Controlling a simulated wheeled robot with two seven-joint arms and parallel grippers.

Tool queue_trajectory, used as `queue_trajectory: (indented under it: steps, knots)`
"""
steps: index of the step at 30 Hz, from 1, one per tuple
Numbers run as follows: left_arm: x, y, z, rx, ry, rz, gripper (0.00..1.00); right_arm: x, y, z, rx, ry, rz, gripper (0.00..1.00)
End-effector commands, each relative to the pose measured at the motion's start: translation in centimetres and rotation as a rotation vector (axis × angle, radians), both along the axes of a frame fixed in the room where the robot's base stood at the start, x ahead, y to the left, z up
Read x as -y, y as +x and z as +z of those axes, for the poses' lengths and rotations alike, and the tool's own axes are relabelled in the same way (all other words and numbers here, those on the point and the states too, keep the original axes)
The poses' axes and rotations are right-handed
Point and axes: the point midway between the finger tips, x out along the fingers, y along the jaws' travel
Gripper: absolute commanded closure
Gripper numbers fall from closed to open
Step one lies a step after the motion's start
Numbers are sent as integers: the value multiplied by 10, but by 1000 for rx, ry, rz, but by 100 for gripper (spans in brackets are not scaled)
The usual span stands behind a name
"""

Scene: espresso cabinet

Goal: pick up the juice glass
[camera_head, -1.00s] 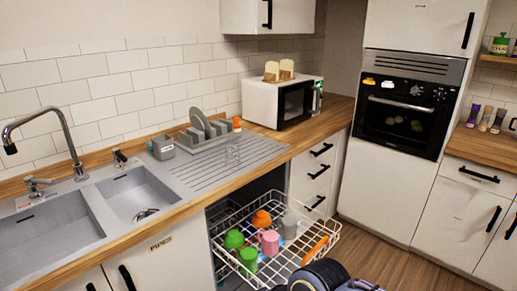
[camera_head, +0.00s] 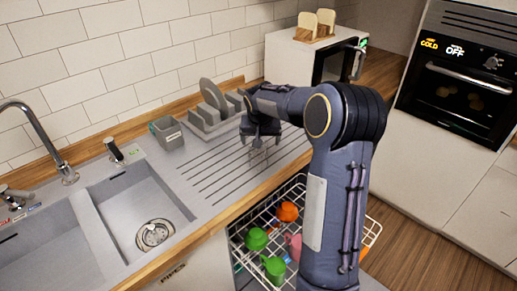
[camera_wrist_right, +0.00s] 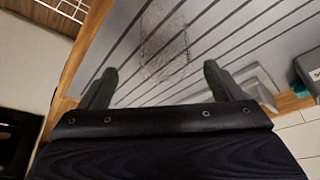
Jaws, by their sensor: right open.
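The juice glass (camera_wrist_right: 166,50) is clear and faint on the grooved grey drainboard (camera_wrist_right: 225,35). In the right wrist view it stands ahead of my right gripper (camera_wrist_right: 157,88), roughly between the lines of the two fingers, which are apart and empty. In the head view my right gripper (camera_head: 262,143) points down over the drainboard (camera_head: 205,172), and it largely hides the glass there. I cannot tell the exact gap between the fingers and the glass. My left gripper is out of view.
A grey dish rack (camera_head: 213,117) with plates stands close behind my right gripper. A grey holder (camera_head: 167,133) is left of it. The open dishwasher rack (camera_head: 248,222) with colored cups lies below the counter edge. A toaster stands on the microwave (camera_head: 296,60).

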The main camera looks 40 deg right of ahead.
Motion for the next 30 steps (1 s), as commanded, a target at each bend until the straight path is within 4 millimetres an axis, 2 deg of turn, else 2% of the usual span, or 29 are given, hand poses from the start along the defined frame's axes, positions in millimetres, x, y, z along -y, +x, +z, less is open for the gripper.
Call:
queue_trajectory:
  steps: [18,26,27,30]
  knots:
    - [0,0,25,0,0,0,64,13,26,-69,-4,-4,-4,13]
    - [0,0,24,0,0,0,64,14,27,-74,-1,-5,-3,13]
    - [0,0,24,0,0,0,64,14,27,-74,-1,-5,-3,14]
    - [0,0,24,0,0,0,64,14,27,-74,-2,-4,-3,27]
